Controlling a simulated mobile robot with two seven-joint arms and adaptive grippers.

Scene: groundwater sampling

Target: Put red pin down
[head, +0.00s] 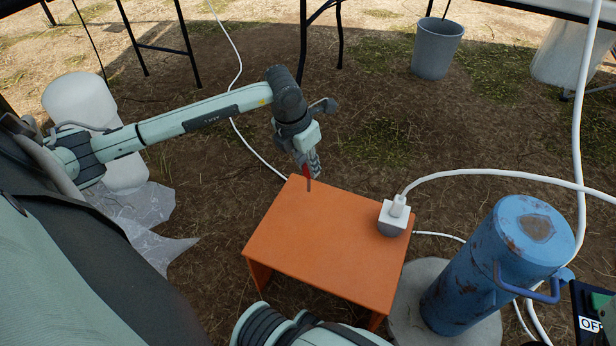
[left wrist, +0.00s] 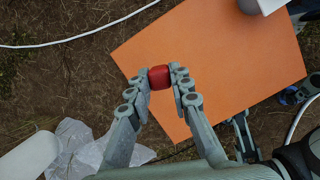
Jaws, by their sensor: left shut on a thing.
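The red pin (left wrist: 159,77) is gripped between the fingertips of my left gripper (left wrist: 160,80), seen end-on as a small red block in the left wrist view. In the head view my left gripper (head: 310,163) points down at the back left corner of the orange table (head: 325,240). The red pin (head: 306,171) shows there as a thin red piece with a darker tip, partly hidden by the fingers. Whether its tip touches the table I cannot tell. My right gripper is not in view; only part of my right arm shows at the bottom.
A white and grey fitting (head: 394,215) with a white hose stands on the table's right corner. A blue rusty cylinder (head: 500,262) with a handle stands right of the table. The table's middle is clear. A grey bucket (head: 437,48) stands at the back right.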

